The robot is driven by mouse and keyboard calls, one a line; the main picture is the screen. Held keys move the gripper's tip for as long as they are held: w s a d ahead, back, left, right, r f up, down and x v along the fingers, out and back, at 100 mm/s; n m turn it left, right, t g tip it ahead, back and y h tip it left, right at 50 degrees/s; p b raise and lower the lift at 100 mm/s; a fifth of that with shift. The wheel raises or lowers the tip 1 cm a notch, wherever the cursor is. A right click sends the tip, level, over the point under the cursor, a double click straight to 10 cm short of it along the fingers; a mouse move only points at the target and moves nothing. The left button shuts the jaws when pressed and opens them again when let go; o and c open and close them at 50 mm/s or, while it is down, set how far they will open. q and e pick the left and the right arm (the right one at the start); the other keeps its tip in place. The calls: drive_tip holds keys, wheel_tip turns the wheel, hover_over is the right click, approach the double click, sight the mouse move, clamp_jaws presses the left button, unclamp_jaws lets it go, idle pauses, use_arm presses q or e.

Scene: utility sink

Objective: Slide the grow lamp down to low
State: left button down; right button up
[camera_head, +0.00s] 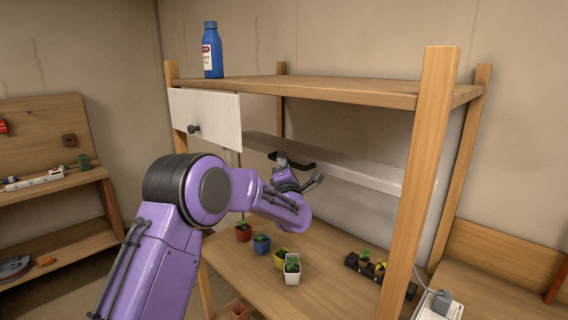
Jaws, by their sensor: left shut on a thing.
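The grow lamp (365,172) is a long pale bar hung across the wooden shelf frame, below the top board and above the plants. A dark handle (300,163) sticks out from its front. My purple left arm reaches in from the lower left, and its gripper (295,172) is at the handle, shut on it. The gripper and wrist hide part of the handle and lamp. My right gripper is not in view.
A white drawer front (207,118) with a dark knob is left of the lamp. A blue bottle (212,50) stands on the top board. Small potted plants (292,268) stand on the lower board. A wooden post (420,180) rises at the right front.

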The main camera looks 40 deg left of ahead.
use_arm(q)
wheel_tip(320, 180, down, 15)
drive_tip(key=b, duration=1.2)
drive_tip(key=c, duration=1.4)
unclamp_jaws()
drive_tip(key=shift+f, duration=0.1)
drive_tip(key=b+v, duration=0.3)
drive_tip(key=v, duration=0.7)
drive_tip(key=shift+s+d, duration=0.2)
